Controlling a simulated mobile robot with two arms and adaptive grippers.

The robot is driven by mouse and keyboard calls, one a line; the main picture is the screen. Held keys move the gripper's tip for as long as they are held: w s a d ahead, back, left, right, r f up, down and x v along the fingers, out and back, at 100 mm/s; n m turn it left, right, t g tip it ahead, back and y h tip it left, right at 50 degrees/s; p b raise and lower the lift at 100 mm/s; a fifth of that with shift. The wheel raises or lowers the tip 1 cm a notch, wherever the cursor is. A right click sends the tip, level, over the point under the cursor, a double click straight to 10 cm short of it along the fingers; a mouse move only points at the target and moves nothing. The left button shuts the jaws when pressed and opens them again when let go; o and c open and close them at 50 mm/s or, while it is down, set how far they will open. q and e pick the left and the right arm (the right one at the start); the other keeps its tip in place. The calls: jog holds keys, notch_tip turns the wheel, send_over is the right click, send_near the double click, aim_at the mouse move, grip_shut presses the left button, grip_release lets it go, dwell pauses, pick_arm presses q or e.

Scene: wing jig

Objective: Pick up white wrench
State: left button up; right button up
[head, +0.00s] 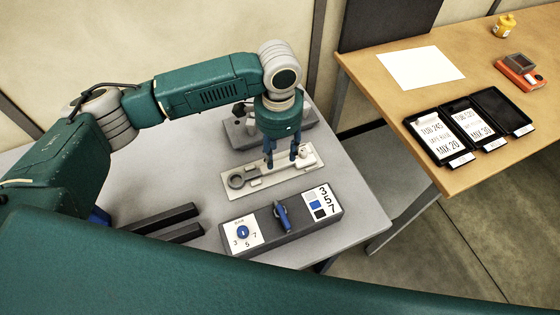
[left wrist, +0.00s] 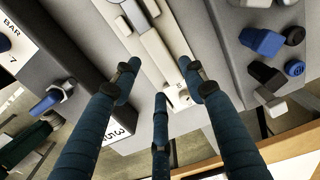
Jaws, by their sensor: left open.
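The white wrench (head: 262,174) seems to lie on a pale, flat holder (head: 262,188) on the grey table; the two are close in colour. A dark-edged ring shows at its left end. In the left wrist view the pale bar of the wrench (left wrist: 153,48) runs up and left from between my fingers. My left gripper (head: 284,160) points down over the right part of the wrench, its blue fingers open. In the left wrist view the fingers (left wrist: 160,88) stand spread around the bar's near end. I cannot tell whether they touch it. My right gripper is not in view.
A grey block with a blue lever (head: 282,216) stands in front of the holder. Another grey fixture (head: 240,132) stands behind it. Two dark bars (head: 165,222) lie at left. A wooden table (head: 385,95) with black trays (head: 468,130) is at right, across a gap.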

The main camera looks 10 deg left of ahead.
aim_at(279, 166)
pick_arm(q)
notch_tip(279, 166, down, 5)
jog(key=shift+s+r+p, duration=0.1)
jog(key=shift+p, duration=0.95)
jog(key=shift+f, duration=0.4)
jog(key=shift+r, duration=0.1)
grip_shut()
